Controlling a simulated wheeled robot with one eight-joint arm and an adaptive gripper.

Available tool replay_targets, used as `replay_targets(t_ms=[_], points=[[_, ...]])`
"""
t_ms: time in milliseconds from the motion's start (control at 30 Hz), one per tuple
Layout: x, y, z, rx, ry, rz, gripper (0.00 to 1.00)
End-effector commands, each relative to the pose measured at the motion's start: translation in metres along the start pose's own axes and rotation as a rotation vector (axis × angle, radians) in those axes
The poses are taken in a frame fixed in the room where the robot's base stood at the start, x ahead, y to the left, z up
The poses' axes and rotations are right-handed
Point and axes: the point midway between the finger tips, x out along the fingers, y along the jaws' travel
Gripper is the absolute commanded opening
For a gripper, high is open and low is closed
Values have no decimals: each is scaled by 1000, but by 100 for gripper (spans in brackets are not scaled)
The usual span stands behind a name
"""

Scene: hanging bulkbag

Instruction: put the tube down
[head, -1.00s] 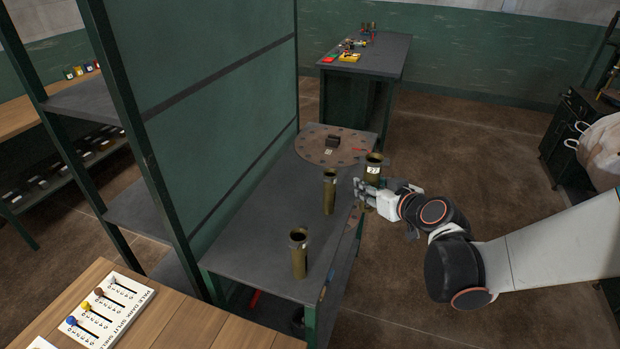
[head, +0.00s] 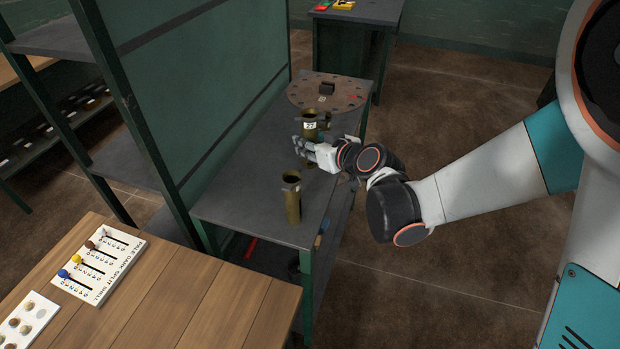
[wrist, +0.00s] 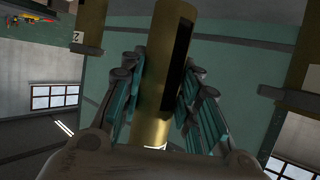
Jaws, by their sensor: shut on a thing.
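Several brass-coloured tubes are at the grey bench (head: 255,190). My gripper (head: 303,146) is shut on a tube (head: 310,116) with a white number label, upright above the bench's middle. In the wrist view the held tube (wrist: 160,90) stands between the fingers, with a dark slot along its side. Its foot is hidden by my gripper in the head view, so I cannot tell if it touches the bench. Another tube (head: 292,203) stands upright nearer the bench's front. A further tube seems partly hidden just behind the held one. The wrist view shows tubes on both sides.
A round brown plate (head: 345,92) with a dark block lies at the bench's far end. A green panel (head: 210,75) closes the bench's left side. A wooden table (head: 190,290) with a peg board (head: 98,262) stands in front. The bench's front left is clear.

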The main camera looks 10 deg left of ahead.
Motion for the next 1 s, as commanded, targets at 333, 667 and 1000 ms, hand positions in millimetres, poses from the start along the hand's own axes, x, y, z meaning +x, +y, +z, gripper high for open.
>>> replay_targets(t_ms=[333,667,1000], points=[[19,0,46,0,0,0,0],[32,0,76,0,0,0,0],[35,0,85,0,0,0,0]])
